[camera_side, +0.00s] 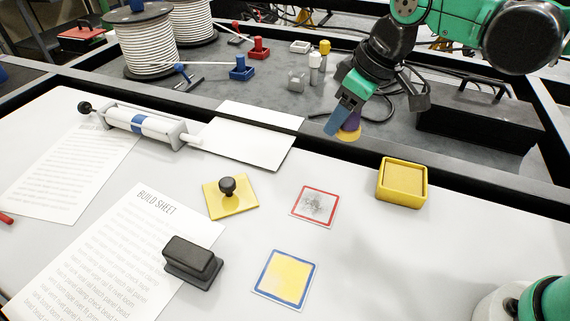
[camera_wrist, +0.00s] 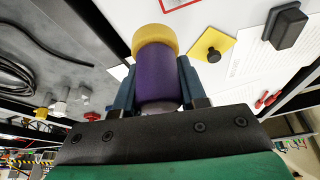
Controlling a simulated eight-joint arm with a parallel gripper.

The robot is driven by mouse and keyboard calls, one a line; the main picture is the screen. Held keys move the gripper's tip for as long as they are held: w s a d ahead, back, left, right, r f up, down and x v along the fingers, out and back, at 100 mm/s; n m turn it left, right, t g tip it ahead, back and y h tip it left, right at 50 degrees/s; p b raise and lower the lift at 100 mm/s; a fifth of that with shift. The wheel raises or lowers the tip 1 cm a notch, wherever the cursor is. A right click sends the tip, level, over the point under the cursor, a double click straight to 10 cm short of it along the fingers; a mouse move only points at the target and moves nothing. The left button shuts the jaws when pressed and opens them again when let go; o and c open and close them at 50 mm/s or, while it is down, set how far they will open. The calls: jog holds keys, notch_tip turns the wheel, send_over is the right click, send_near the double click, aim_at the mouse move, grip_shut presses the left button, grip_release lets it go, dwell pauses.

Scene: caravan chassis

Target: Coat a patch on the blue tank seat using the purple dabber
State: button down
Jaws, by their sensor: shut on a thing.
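My gripper (camera_side: 344,117) is shut on the purple dabber (camera_side: 352,121), which has a yellow tip. In the wrist view the purple barrel of the dabber (camera_wrist: 160,77) lies between the blue fingers of my gripper (camera_wrist: 157,88), tip outward. The dabber is held in the air near the back edge of the white table, apart from any surface. The blue-bordered square (camera_side: 284,278), apparently the blue tank seat, lies flat at the front middle. Its inside is yellow. A yellow-rimmed tray (camera_side: 381,193) with a yellow pad lies at the right, below my gripper.
A red-bordered square (camera_side: 313,205) with a grey smudge lies mid-table. A yellow plate with a black knob (camera_side: 228,187), a black block (camera_side: 192,260), paper sheets (camera_side: 148,210) and a roller (camera_side: 138,123) lie left. Clear white table surrounds the blue square's right side.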

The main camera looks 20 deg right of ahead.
jog(key=s+a+f+n+g+y, duration=0.1)
jog(key=a+n, duration=0.2)
jog(key=a, duration=0.1)
jog(key=s+a+f+n, duration=0.2)
jog(key=a, duration=0.3)
jog(key=n+g+y, duration=0.1)
jog(key=n+g, duration=0.1)
jog(key=n, duration=0.4)
send_over(246, 272)
jog(key=d, duration=0.2)
notch_tip(246, 272, down, 3)
jog(key=shift+a+f, duration=0.15)
jog(key=shift+f, duration=1.9)
jog(key=shift+a+f, duration=0.1)
jog(key=shift+f, duration=1.9)
jog(key=shift+s+d, duration=1.3)
jog(key=shift+s, duration=0.05)
jog(key=shift+f, duration=0.1)
jog(key=shift+w+a, duration=1.35)
jog(key=shift+a, duration=0.05)
notch_tip(246, 272, up, 8)
jog(key=shift+d, duration=0.1)
